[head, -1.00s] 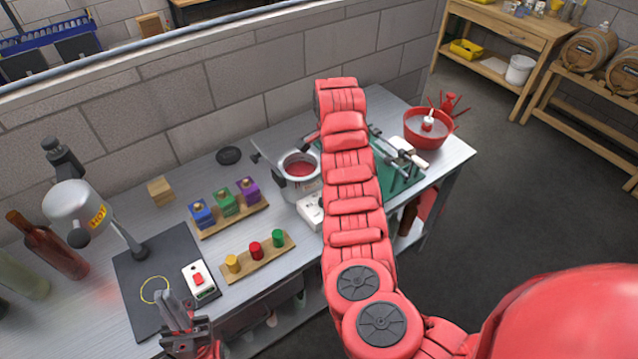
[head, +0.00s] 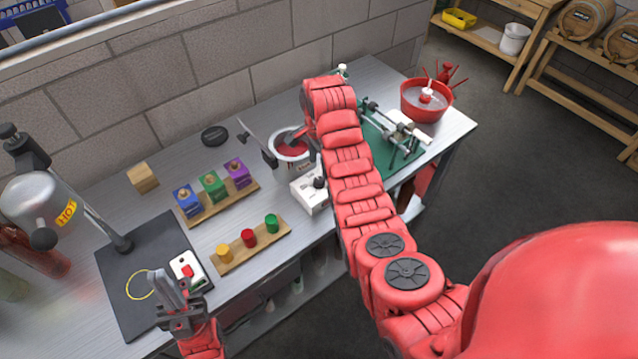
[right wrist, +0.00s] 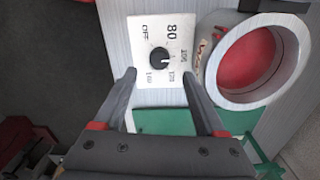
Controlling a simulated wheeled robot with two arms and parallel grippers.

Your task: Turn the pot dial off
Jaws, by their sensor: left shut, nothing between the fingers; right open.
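The pot dial is a black knob (right wrist: 159,58) on a white box (right wrist: 137,25) marked OFF, 80 and higher numbers. A small light mark on the knob points away from OFF, toward the higher numbers. In the head view the white box (head: 312,199) and knob (head: 319,183) sit just in front of the pot (head: 291,162) of red liquid, which also shows in the right wrist view (right wrist: 222,92). My right gripper (right wrist: 158,76) is open, its fingers either side of the dial in the picture, with no visible contact. My left gripper (head: 166,280) is shut and empty near the dark mat.
A green mat with a metal frame (head: 402,135) and a red bowl (head: 427,108) stand right of my right arm. Wooden racks of coloured blocks (head: 226,208) and pegs (head: 254,252) lie to the left. A lamp marked HOT (head: 40,205) stands far left.

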